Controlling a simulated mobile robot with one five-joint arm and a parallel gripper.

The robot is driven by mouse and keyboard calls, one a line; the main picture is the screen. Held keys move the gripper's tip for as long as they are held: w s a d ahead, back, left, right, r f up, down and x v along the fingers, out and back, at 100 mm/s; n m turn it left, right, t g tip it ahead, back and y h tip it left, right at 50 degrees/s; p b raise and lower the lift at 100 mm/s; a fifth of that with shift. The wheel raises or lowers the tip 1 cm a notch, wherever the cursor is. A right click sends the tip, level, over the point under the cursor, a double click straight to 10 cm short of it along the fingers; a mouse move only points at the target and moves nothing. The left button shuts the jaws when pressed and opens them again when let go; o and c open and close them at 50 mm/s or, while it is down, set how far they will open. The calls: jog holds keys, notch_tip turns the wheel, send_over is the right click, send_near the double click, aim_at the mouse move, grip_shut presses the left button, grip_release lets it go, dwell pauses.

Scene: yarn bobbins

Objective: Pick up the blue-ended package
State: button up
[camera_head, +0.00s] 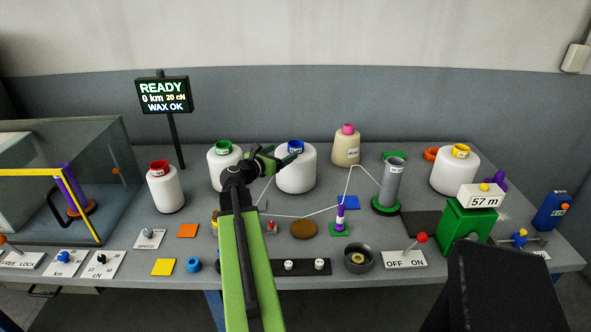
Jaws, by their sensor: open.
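The blue-ended package (297,174) is a wide white yarn bobbin standing upright toward the back middle of the table. Its blue top ring (295,147) is in view. My gripper (287,157) is open, with its dark fingers pointing right at the upper left of this package. The fingers overlap the package in the picture; I cannot tell whether they touch it. The gripper covers part of its left side.
A green-ended package (222,158) stands just left of my gripper, and a red-ended one (164,190) farther left. A beige pink-topped cone (346,149) stands to the right. A grey post (393,184) carries thread. Small parts fill the front.

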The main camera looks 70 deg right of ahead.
aim_at(291, 147)
jog(key=b+x, duration=0.1)
jog(key=x, duration=0.9)
jog(key=shift+r, duration=0.1)
jog(key=shift+a, duration=0.15)
grip_shut()
